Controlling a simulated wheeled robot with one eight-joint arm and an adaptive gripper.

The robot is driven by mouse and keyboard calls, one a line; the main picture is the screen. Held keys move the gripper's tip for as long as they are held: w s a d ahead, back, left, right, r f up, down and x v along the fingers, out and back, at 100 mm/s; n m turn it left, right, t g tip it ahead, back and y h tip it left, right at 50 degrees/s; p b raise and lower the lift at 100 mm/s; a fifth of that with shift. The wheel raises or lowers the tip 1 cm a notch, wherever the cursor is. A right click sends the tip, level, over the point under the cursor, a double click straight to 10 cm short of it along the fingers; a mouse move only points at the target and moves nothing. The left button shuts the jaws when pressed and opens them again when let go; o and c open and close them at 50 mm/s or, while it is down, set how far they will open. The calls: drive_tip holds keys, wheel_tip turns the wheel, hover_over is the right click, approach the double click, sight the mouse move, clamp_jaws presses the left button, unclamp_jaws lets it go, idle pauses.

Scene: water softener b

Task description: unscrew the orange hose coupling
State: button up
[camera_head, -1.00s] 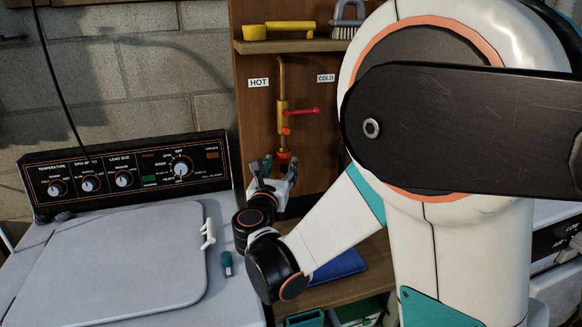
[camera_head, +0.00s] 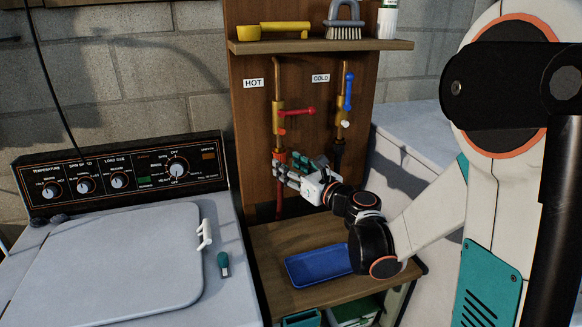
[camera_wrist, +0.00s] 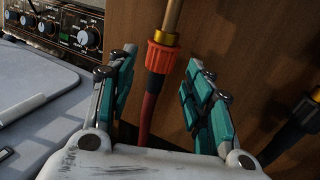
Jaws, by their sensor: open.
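The orange hose coupling (camera_wrist: 161,57) sits at the lower end of the brass hot pipe, with a red hose (camera_wrist: 148,105) hanging below it. In the wrist view it lies ahead of my gripper (camera_wrist: 160,75), between the two open fingers in the picture, with a gap to each side. In the head view my gripper (camera_head: 285,172) points left at the hot pipe, and its fingers partly hide the coupling (camera_head: 279,157). My gripper is open and holds nothing.
The hot valve has a red handle (camera_head: 297,111); the cold valve has a blue handle (camera_head: 348,92). A shelf (camera_head: 320,45) above carries a yellow tool and a brush. A blue tray (camera_head: 318,265) lies on the lower shelf. A washer (camera_head: 110,260) stands left; a dark coupling (camera_wrist: 302,112) is at right.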

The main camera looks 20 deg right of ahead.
drive_tip(key=shift+d+y, duration=0.2)
drive_tip(key=shift+y, duration=0.1)
drive_tip(key=shift+a, duration=0.15)
drive_tip(key=shift+x, duration=1.5)
